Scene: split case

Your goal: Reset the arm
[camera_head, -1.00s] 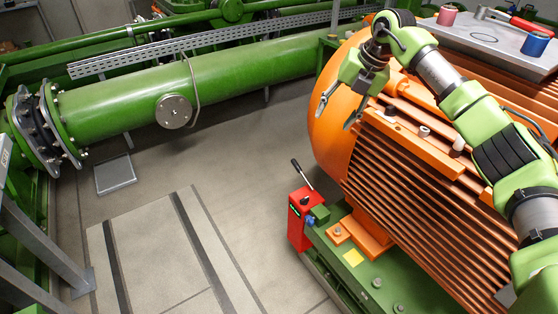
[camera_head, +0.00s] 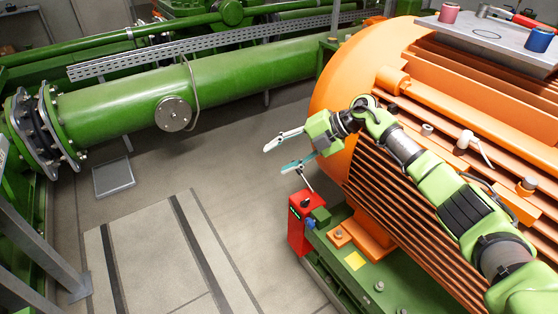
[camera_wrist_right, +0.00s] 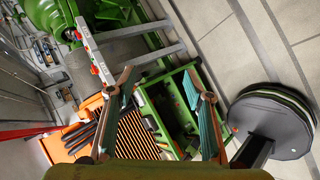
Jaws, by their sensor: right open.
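My right arm reaches in from the right side of the head view, in front of the orange ribbed motor (camera_head: 345,75). My right gripper (camera_head: 285,153) points left, off the motor's left end and above the red box with a lever (camera_head: 299,222). Its two fingers are spread and nothing is between them. In the right wrist view the gripper (camera_wrist_right: 165,100) also shows its fingers apart, with the motor (camera_wrist_right: 140,137) and green frame behind them. My left gripper is not in view.
A grey plate (camera_head: 470,36) at the top right bears a red spool (camera_head: 448,13), a blue spool (camera_head: 538,40) and a red-handled tool. A large green pipe (camera_head: 120,108) runs along the back. Open floor (camera_head: 230,170) lies left of the motor.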

